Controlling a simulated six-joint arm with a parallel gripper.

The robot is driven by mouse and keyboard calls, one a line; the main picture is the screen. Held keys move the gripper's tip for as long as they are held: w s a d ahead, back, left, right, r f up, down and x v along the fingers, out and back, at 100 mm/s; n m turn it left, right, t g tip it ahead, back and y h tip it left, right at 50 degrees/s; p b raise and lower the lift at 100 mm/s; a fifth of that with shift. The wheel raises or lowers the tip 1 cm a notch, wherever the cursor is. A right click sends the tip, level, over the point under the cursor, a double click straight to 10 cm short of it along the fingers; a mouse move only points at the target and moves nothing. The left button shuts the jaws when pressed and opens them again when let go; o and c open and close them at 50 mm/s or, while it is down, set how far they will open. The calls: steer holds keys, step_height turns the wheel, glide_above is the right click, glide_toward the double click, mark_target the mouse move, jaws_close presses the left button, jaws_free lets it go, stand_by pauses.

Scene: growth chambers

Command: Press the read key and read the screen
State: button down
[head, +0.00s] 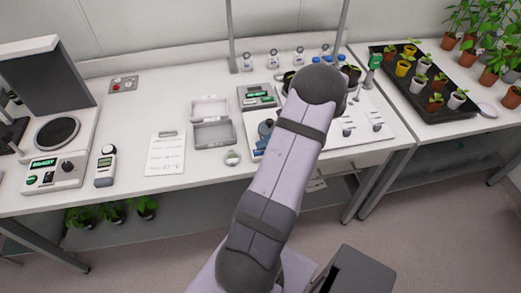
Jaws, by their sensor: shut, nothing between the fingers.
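A white bench instrument (62,150) stands at the left with a round dark plate and a raised dark lid. Its green-lit screen (43,163) seems to show READY. A dark round knob (68,167) and small keys sit on its front panel; their labels are too small to read. A second, grey device (258,96) at the back middle also has a green-lit screen (260,94), too small to read. A white handheld meter (105,165) lies beside the left instrument. I cannot tell which key is the read key. My gripper is hidden behind my arm.
A printed sheet (165,153) and an open grey case (212,128) lie mid-bench. A black tray (430,108) of potted seedlings stands right. The bench front between sheet and meter is clear.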

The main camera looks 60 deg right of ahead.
steer(key=shift+r+p, duration=1.85)
steer(key=shift+r, duration=0.7)
